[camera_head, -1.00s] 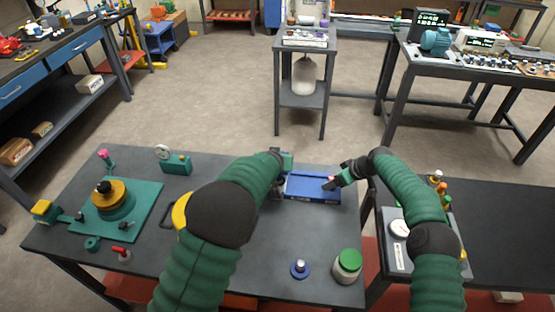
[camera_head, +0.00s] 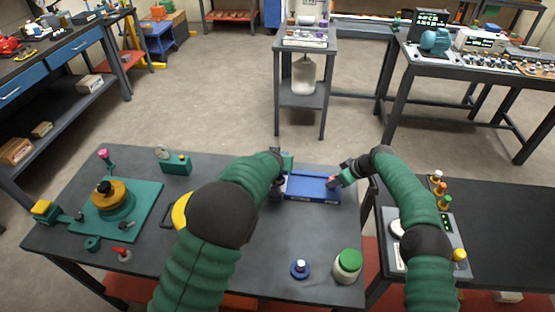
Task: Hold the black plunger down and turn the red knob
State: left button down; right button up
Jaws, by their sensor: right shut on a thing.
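A blue box-shaped device (camera_head: 313,187) lies near the far edge of the bench in front of me. The red knob (camera_head: 334,182) shows as a small red patch at its right end. My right gripper (camera_head: 337,181) is at that end and is shut on the red knob, largely covering it. My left gripper (camera_head: 278,189) is at the left end of the device, pointing down. I cannot make out the black plunger; the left gripper and forearm cover that end. Whether the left fingers are open or shut is too small to see.
A green plate (camera_head: 145,205) with a yellow-topped round fixture is at the bench's left. A green gauge block (camera_head: 177,165) stands behind it. A green-lidded jar (camera_head: 347,267) and a blue-based part (camera_head: 300,269) stand at front right. Bare bench lies between them and the device.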

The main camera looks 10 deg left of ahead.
pick_arm(q)
jog(key=shift+s+f, duration=0.1)
jog(key=shift+f, duration=0.15)
pick_arm(e)
jog(key=shift+s+m, duration=0.1)
jog(key=shift+m, duration=0.4)
jog(key=m+h, duration=0.1)
jog(key=m+t, duration=0.1)
jog(key=m, duration=0.1)
jog(key=m+h, duration=0.1)
jog(key=shift+a+m+t+h, duration=0.3)
jog(key=shift+t, duration=0.1)
jog(key=m+h, duration=0.1)
jog(key=m, duration=0.1)
jog(key=m+h, duration=0.1)
jog(key=m, duration=0.1)
jog(key=m+h, duration=0.1)
jog(key=m, duration=0.1)
jog(key=shift+a+t, duration=0.3)
jog(key=shift+a, duration=0.05)
jog(key=shift+c, duration=0.2)
jog(key=o, duration=1.4)
jog(key=shift+d, duration=0.3)
jog(key=shift+o, duration=0.2)
pick_arm(q)
jog(key=shift+r, duration=0.1)
notch_tip(320, 180, up, 8)
jog(key=shift+r, duration=0.1)
